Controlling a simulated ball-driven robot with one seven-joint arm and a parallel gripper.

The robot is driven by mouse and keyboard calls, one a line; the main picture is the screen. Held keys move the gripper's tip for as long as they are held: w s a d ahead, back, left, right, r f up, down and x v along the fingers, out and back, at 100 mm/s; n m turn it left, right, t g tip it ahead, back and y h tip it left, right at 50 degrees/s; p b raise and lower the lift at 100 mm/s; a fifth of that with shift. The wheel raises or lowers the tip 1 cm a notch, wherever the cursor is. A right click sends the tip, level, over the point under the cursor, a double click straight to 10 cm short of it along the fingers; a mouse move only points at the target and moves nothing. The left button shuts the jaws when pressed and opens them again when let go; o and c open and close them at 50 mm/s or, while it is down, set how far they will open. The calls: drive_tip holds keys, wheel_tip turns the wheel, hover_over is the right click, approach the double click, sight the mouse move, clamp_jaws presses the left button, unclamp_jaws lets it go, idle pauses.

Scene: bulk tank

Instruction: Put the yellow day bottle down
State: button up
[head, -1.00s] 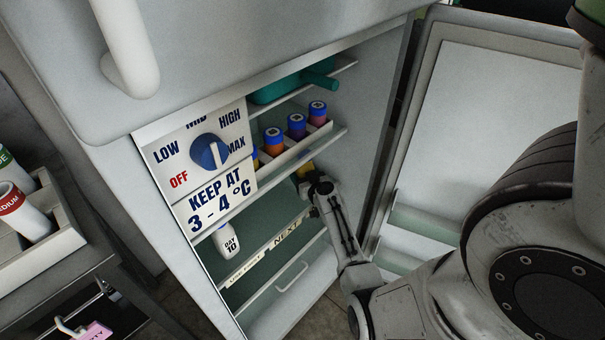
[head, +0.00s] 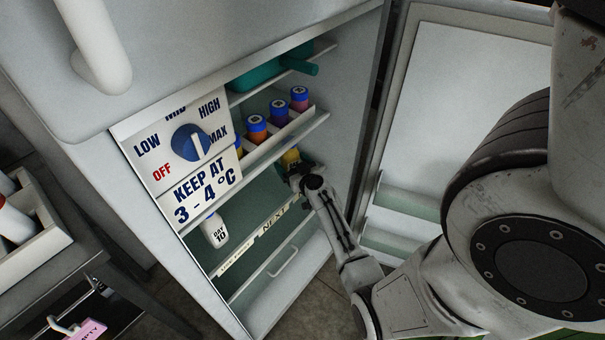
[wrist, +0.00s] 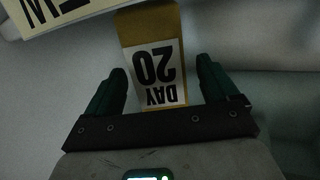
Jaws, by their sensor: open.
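The yellow day bottle (head: 291,158), with a white label reading DAY 20, is inside the open fridge, toward the right of the shelf with the NEXT strip. In the wrist view the bottle (wrist: 150,25) appears between my two green fingers, its label upside down. My gripper (wrist: 160,66) is open, with a gap visible on each side of the bottle. In the head view my gripper (head: 298,172) is at the bottle and hides its lower part. Whether its base rests on the shelf cannot be seen.
A white DAY 10 bottle (head: 215,230) stands left on the same shelf. Several blue-capped tubes (head: 256,128) sit in a rack above, under a teal container (head: 262,74). A dial panel (head: 186,155) covers the front left. The fridge door (head: 455,110) stands open right.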

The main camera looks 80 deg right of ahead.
drive_tip(key=p+v, duration=0.1)
drive_tip(key=v, duration=0.7)
drive_tip(key=w+a+n+y, duration=0.4)
drive_tip(key=a+y, duration=0.2)
drive_tip(key=a, duration=0.6)
drive_tip(key=w+a+n+y, duration=0.5)
drive_tip(key=a+y, duration=0.1)
drive_tip(key=a, duration=0.6)
drive_tip(key=s+a+r+g, duration=0.3)
drive_tip(key=s+a+g, duration=0.6)
drive_tip(key=s, duration=0.5)
drive_tip(key=shift+a+r+g, duration=0.4)
drive_tip(key=shift+a, duration=0.05)
drive_tip(key=shift+w+r, duration=0.1)
